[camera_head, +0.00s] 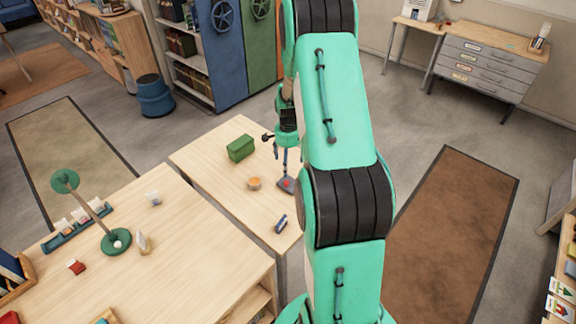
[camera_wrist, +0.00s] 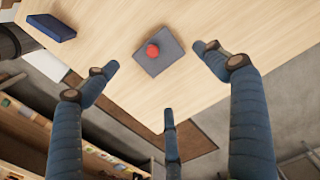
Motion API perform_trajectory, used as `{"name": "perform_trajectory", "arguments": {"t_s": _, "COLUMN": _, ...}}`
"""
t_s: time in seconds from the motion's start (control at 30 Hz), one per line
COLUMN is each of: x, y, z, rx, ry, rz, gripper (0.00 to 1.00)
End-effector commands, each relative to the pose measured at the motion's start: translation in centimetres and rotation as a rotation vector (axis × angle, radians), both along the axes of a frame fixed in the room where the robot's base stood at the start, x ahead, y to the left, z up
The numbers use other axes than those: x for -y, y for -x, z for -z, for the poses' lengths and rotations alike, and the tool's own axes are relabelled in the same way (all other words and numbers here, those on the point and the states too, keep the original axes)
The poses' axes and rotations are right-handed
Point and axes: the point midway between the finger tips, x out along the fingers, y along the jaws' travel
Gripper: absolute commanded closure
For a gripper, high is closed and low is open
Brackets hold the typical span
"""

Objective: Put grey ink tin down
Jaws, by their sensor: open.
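The grey ink tin (camera_head: 286,185) looks like a flat dark-grey square with a red round knob on top. It lies flat on the pale wooden table (camera_head: 212,153), near its right side. In the wrist view the tin (camera_wrist: 152,62) shows beyond my fingertips, between the two outer fingers. My gripper (camera_head: 283,160) is open and empty above the tin; its fingers (camera_wrist: 158,75) are spread and do not appear to touch it. The arm hides part of the table's right side in the head view.
A green box (camera_head: 240,148), a round orange-topped tin (camera_head: 254,184) and a small dark-blue item (camera_head: 281,223) share the table. A larger desk (camera_head: 190,245) with a green lamp (camera_head: 115,241) stands at the front left. Bare tabletop lies between the items.

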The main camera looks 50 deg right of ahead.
Motion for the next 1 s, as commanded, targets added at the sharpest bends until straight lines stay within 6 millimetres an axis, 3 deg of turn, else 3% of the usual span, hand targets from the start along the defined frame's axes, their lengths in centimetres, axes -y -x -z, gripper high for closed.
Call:
{"name": "perform_trajectory", "arguments": {"t_s": 0.73, "x": -0.2, "y": -0.1, "z": -0.3, "rx": 0.002, "ry": 0.002, "rz": -0.007, "gripper": 0.15}}
{"name": "perform_trajectory", "arguments": {"t_s": 0.87, "x": -1.0, "y": -0.5, "z": -1.7, "rx": 0.009, "ry": 0.009, "rz": -0.033, "gripper": 0.15}}
{"name": "perform_trajectory", "arguments": {"t_s": 1.0, "x": -3.0, "y": -1.3, "z": -4.7, "rx": 0.026, "ry": 0.022, "rz": -0.094, "gripper": 0.15}}
